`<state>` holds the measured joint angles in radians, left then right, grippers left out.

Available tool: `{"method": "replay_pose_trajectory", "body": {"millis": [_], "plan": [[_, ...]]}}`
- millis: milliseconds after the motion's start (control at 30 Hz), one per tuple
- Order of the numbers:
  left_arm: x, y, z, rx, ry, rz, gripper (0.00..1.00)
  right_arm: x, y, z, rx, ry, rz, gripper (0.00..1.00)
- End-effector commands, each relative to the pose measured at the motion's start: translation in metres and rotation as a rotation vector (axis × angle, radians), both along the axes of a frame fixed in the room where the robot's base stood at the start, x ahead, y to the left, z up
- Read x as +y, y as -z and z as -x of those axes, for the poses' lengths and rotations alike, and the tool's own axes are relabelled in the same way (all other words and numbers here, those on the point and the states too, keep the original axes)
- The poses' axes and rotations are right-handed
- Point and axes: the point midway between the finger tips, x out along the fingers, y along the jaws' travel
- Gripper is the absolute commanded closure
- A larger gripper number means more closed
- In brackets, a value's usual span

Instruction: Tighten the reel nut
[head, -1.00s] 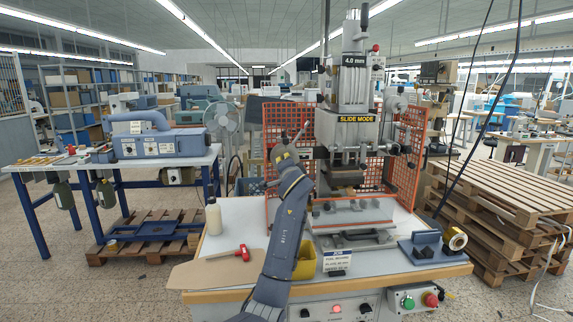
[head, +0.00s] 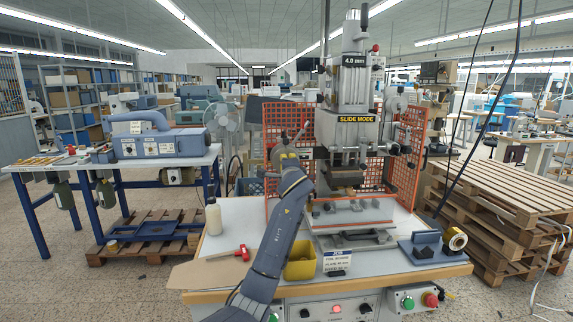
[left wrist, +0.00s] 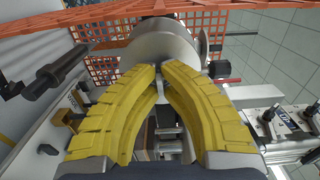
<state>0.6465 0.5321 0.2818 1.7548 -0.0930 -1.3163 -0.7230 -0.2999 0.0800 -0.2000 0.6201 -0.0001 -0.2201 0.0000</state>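My left gripper (left wrist: 160,74) has yellow fingers. In the left wrist view they lie in front of a round, silver reel disc (left wrist: 194,42). The fingertips are close together, with a narrow gap at the disc's lower middle. A small metal part shows in that gap, but the nut itself is mostly hidden by the fingers. I cannot tell whether they grip it. In the head view my left arm reaches up to the left side of the stamping machine (head: 352,95), and its gripper is too small and covered to read. My right gripper is not in view.
An orange mesh guard (head: 287,117) stands behind and beside the wrist. On the bench are a white bottle (head: 213,217), a red-handled tool (head: 243,252), a yellow bin (head: 300,262), a small sign (head: 337,262) and a blue holder (head: 425,245) with a tape roll (head: 454,239).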

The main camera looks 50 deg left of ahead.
Motion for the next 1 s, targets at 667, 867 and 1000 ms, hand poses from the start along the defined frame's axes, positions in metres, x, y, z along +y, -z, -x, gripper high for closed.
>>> {"method": "replay_pose_trajectory", "body": {"millis": [667,867,1000], "plan": [[0.0,0.0,0.0,-0.001,0.0,0.001,0.72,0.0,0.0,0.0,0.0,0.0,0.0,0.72],[-0.004,0.0,0.002,-0.001,0.001,0.001,0.72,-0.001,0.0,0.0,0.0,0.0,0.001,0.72],[-0.017,0.0,0.01,-0.002,0.003,0.0,0.72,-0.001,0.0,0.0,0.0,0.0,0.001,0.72]]}}
